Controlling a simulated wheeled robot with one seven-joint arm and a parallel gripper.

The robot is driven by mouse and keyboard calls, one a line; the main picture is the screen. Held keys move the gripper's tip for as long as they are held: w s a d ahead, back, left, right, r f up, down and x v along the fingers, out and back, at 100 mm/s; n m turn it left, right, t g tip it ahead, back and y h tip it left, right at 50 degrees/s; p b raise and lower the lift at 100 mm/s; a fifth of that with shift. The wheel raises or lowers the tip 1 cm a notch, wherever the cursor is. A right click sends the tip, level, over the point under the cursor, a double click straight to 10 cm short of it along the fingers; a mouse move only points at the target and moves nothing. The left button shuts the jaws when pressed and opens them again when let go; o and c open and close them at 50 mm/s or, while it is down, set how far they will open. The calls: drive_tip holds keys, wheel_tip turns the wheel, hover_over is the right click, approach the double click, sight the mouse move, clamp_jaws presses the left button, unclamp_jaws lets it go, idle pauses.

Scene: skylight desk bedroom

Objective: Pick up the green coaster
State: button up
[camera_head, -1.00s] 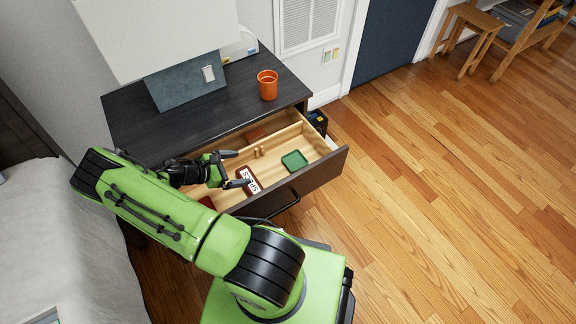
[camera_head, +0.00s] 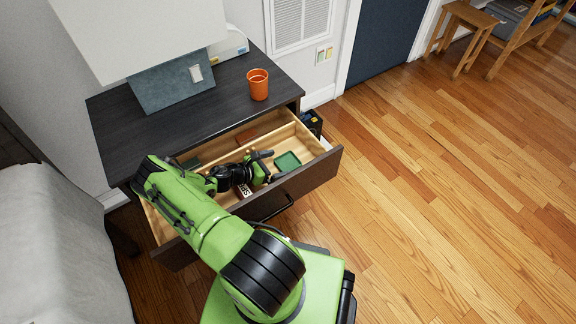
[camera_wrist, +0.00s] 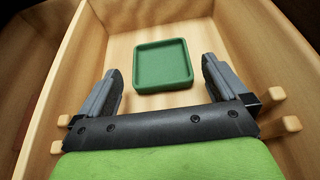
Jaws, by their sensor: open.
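The green coaster (camera_head: 288,161) is a square with a raised rim. It lies flat on the floor of the open drawer (camera_head: 322,170), in its right-hand part. In the wrist view the coaster (camera_wrist: 162,65) is just beyond and between my fingertips. My gripper (camera_head: 270,165) is inside the drawer area, left of the coaster and pointing toward it. In the wrist view my gripper (camera_wrist: 160,80) is open, with one finger on each side and nothing between them held. I cannot tell how high the fingers are above the drawer floor.
The drawer has light wooden walls and dividers with pegs (camera_wrist: 290,124). A white-lettered item (camera_head: 243,190) lies partly hidden under my arm. An orange cup (camera_head: 258,84) stands on the dark cabinet top (camera_head: 190,115).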

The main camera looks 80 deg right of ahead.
sight(296, 159)
drive_tip(key=b+x, duration=0.2)
drive_tip(key=x, duration=0.3)
drive_tip(key=shift+s+d+f, duration=0.15)
drive_tip(key=shift+d, duration=0.05)
drive_tip(key=shift+c, duration=0.3)
drive_tip(key=c, duration=0.7)
